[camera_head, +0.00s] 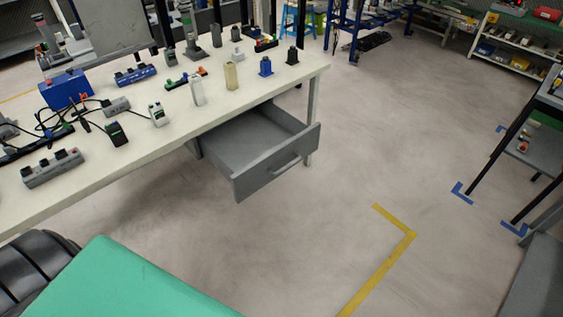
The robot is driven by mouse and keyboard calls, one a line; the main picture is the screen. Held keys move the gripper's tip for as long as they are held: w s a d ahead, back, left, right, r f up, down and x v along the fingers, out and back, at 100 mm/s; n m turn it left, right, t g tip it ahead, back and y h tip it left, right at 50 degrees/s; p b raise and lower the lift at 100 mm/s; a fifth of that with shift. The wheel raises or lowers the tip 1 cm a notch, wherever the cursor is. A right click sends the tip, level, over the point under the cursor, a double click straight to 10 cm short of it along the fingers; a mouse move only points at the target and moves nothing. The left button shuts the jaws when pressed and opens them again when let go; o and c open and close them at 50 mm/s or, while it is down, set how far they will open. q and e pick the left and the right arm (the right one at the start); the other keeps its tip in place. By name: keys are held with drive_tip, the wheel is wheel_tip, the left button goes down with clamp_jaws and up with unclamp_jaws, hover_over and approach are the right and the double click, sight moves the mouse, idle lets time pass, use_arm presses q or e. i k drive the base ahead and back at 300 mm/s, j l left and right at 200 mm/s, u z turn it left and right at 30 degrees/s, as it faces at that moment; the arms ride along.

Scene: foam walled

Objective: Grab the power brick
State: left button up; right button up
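A long pale workbench (150,155) on the left holds many small electrical items. I cannot tell for sure which is the power brick. Upright block-like items near its front edge include a white block (197,91), a beige block (231,76), a small blue one (265,67) and a small black one (292,56). A white device (158,115), a black device (117,134) and a grey block with cables (116,106) lie further left. Neither of my grippers is in view.
A grey drawer (265,165) hangs open below the bench's front edge. A teal surface (125,285) and a dark ribbed object (35,270) fill the lower left. The floor in the middle is clear, with yellow tape (385,270). A table (530,150) stands at right.

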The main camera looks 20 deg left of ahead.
sight(110, 108)
drive_tip(key=u, duration=1.95)
drive_tip(key=i+j+z, duration=0.25)
drive_tip(key=i+z, duration=0.15)
drive_tip(key=i+j+z, duration=0.45)
drive_tip(key=i+l, duration=0.05)
drive_tip(key=i, duration=0.05)
